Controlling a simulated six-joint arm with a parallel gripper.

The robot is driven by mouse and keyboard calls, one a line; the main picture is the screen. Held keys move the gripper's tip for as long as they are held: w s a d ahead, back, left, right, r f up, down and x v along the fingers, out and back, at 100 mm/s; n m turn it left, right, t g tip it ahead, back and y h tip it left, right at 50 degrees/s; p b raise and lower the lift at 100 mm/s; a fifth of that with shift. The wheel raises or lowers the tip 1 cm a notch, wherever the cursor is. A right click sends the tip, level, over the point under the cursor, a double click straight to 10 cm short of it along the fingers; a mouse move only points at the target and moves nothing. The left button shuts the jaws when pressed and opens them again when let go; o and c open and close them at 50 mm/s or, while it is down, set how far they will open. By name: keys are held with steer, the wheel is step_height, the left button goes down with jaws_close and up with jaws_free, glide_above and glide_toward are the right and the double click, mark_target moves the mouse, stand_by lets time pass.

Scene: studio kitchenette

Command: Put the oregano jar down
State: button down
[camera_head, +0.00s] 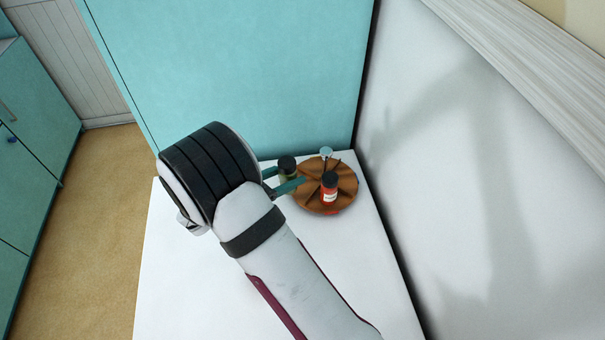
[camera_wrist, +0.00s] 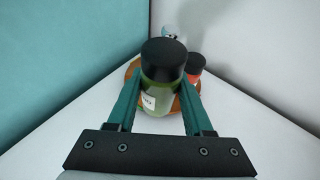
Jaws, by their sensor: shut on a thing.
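The oregano jar, green with a black lid and a pale label, is between the teal fingers of my gripper (camera_wrist: 160,112). In the wrist view the jar (camera_wrist: 160,90) looks upright, with a finger against each side. In the head view the jar (camera_head: 288,172) shows at the left edge of a round brown wooden tray (camera_head: 312,206), and my gripper (camera_head: 282,182) reaches it from the left. I cannot tell whether the jar's base touches anything. The tray has dark dividers.
A red jar with a black lid (camera_head: 330,192) stands on the tray's front right part. A small item with a pale blue top (camera_head: 326,153) is at its back. A teal panel (camera_head: 240,70) and a white wall (camera_head: 470,180) border the white counter (camera_head: 190,290).

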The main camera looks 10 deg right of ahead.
steer(key=w+d, duration=0.1)
steer(key=w+d+f, duration=0.1)
steer(key=w+d, duration=0.1)
steer(key=w+d+f, duration=0.1)
steer(key=w, duration=0.1)
steer(key=shift+w+d, duration=0.1)
steer(key=shift+d, duration=0.05)
step_height(320, 180, down, 5)
steer(key=shift+w+d+f, duration=0.1)
steer(key=shift+w, duration=0.05)
steer(key=shift+c, duration=1.5)
jaws_free()
